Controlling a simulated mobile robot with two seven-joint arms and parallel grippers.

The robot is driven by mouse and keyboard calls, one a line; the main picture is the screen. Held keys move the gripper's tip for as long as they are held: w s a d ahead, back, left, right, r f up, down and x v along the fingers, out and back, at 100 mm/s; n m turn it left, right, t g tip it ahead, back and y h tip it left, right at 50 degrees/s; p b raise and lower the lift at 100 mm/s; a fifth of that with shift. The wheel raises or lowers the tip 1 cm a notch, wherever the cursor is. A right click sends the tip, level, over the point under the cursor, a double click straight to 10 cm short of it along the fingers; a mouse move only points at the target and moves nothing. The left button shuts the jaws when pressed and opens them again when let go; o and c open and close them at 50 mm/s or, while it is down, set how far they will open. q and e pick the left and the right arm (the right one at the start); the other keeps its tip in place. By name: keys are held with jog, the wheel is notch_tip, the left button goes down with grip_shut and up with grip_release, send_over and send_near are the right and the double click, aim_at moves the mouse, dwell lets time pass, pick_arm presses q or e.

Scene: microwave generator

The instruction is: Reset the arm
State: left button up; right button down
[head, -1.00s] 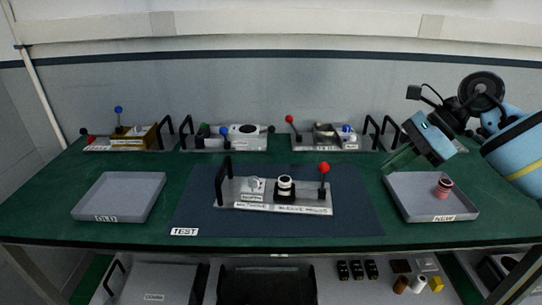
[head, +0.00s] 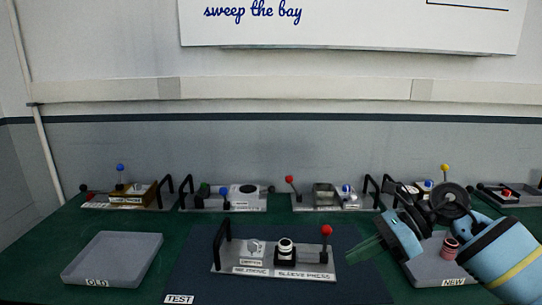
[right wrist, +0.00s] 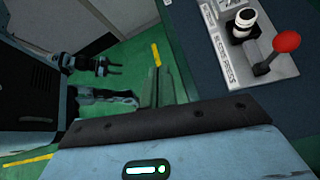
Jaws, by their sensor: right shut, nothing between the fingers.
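My right gripper (head: 364,250) is shut and empty. It is raised in front of the NEW tray, at the right edge of the dark test mat, with its fingers pointing left. The sleeve press fixture (head: 262,260) stands on the mat, with a black handle at its left, a black-and-white cylinder in the middle and a red-knobbed lever (head: 326,231) at its right. The press also shows in the right wrist view (right wrist: 243,62), apart from the gripper. My left gripper is not in the head view.
The OLD tray (head: 150,247) is empty at the left. The NEW tray (head: 440,279) at the right holds a reddish cylindrical part (head: 450,248) and is partly hidden by my right arm. Several lever fixtures line the back of the green table. A whiteboard (head: 350,25) hangs above.

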jog(key=s+a+f+m+t+y, duration=0.3)
jog(key=s+a+f+m+y, duration=0.25)
jog(key=a+m+y, duration=0.3)
jog(key=s+d+f+m+t+h, duration=0.3)
jog(key=f+m+t+h, duration=0.35)
jog(key=m, duration=0.75)
jog(key=s+d+f+m+t+h, duration=0.3)
jog(key=f+m+t, duration=0.4)
jog(key=f+m, duration=0.55)
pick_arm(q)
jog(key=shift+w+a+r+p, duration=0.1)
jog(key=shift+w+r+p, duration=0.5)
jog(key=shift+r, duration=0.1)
pick_arm(e)
jog(key=s+d+f+m+g+h, duration=0.2)
jog(key=s+f+m, duration=0.5)
jog(key=s, duration=0.4)
jog(key=s+d+f+m+g+h, duration=0.3)
jog(key=s+f+m+g+h, duration=0.2)
jog(key=s, duration=0.7)
jog(key=shift+s+d+f+m+h, duration=0.25)
jog(key=shift+f+m+h, duration=0.35)
jog(key=shift+f+m, duration=0.75)
